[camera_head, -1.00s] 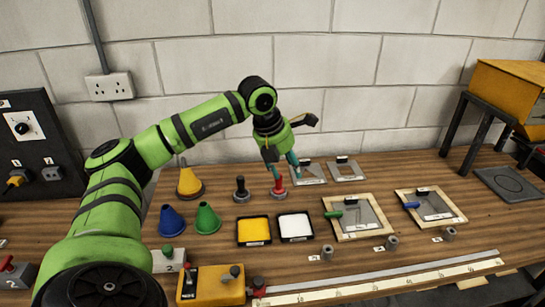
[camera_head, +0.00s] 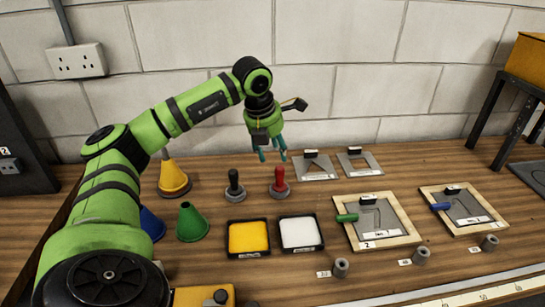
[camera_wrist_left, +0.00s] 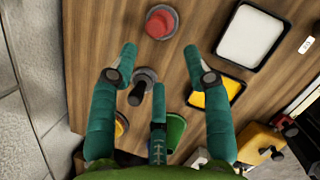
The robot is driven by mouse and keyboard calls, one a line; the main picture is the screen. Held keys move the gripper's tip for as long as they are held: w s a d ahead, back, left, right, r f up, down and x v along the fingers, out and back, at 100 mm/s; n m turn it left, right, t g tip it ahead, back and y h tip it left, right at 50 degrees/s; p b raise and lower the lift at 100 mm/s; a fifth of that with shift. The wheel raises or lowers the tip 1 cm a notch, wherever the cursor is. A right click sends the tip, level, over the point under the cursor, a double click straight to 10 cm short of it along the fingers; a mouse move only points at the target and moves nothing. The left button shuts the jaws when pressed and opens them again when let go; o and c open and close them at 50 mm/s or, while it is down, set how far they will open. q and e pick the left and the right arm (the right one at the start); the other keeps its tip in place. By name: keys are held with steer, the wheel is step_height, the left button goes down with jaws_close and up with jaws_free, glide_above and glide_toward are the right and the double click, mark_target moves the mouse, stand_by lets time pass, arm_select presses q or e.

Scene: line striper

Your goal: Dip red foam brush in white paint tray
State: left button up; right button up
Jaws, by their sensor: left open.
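The red foam brush (camera_head: 279,182) stands upright on the table with its handle up; in the left wrist view it is a red round shape (camera_wrist_left: 160,24) at the top. The white paint tray (camera_head: 302,233) lies nearer the front, right of the yellow tray; it also shows in the left wrist view (camera_wrist_left: 250,36). My left gripper (camera_head: 271,155) is open and empty, above and slightly left of the red brush and apart from it. Its spread fingers also show in the left wrist view (camera_wrist_left: 158,68). My right gripper is not in view.
A black-handled brush (camera_head: 234,186) stands close left of the red one. A yellow paint tray (camera_head: 248,237) touches or nearly touches the white tray. Yellow (camera_head: 173,180) and green (camera_head: 191,222) cones stand left. A framed screen (camera_head: 378,221) with a green handle lies right.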

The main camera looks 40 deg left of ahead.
mark_target(278, 169)
arm_select(q)
steer(key=b+x, duration=0.2)
steer(key=x, duration=0.2)
steer(key=shift+a+f+b, duration=0.15)
steer(key=shift+f+b, duration=0.1)
steer(key=shift+b, duration=0.05)
steer(key=b+x, duration=0.2)
steer(key=x, duration=0.2)
steer(key=shift+w, duration=0.15)
steer(key=shift+w+f+b, duration=0.2)
steer(key=shift+f+b, duration=0.2)
steer(key=shift+f, duration=0.15)
steer(key=shift+w+f, duration=0.1)
steer(key=shift+f, duration=0.2)
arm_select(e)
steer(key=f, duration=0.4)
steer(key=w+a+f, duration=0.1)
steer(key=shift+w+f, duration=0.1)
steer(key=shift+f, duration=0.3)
arm_select(q)
steer(key=c, duration=0.9)
